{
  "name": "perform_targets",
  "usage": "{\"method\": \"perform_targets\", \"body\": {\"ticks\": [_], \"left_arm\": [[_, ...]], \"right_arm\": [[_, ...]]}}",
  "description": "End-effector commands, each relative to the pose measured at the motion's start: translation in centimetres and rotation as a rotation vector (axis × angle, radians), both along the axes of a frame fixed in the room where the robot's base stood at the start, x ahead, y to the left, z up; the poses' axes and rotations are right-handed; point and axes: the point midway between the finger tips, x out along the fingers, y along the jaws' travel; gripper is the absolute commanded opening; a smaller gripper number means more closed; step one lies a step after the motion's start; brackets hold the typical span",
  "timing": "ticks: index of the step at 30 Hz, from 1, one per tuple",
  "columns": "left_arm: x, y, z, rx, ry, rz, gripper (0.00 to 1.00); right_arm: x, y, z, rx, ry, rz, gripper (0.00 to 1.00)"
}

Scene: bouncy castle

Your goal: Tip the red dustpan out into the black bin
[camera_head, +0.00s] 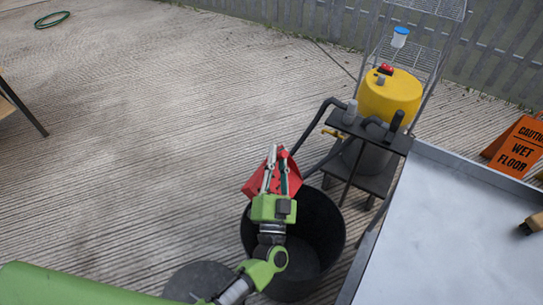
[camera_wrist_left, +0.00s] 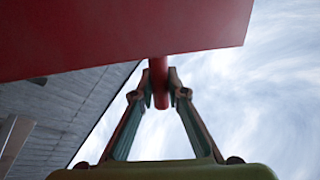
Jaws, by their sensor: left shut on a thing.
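My left gripper (camera_head: 274,176) is shut on the handle of the red dustpan (camera_head: 258,187). In the left wrist view the red handle (camera_wrist_left: 159,83) sits between the fingertips (camera_wrist_left: 160,95), and the pan (camera_wrist_left: 120,32) fills the top of the picture. The black bin (camera_head: 336,246) stands on the ground under the gripper, and the dustpan shows over its far rim. The bin's inside is dark, and its floor is partly hidden by my left arm. Whether anything lies in the pan cannot be seen. My right gripper is not in view.
A metal table (camera_head: 465,240) fills the lower right. An orange wet-floor sign (camera_head: 519,146) and a wire rack (camera_head: 414,50) stand behind. The ribbed ground at left is mostly clear.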

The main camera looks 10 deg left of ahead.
Motion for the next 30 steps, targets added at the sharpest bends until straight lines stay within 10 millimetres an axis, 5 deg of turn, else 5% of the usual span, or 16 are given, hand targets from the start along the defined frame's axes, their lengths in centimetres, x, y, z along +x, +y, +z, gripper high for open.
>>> {"method": "perform_targets", "body": {"ticks": [30], "left_arm": [[-2.5, -6.0, 0.7, 0.311, -0.130, 0.000, 0.00]], "right_arm": [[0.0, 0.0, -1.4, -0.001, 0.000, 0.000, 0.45]]}}
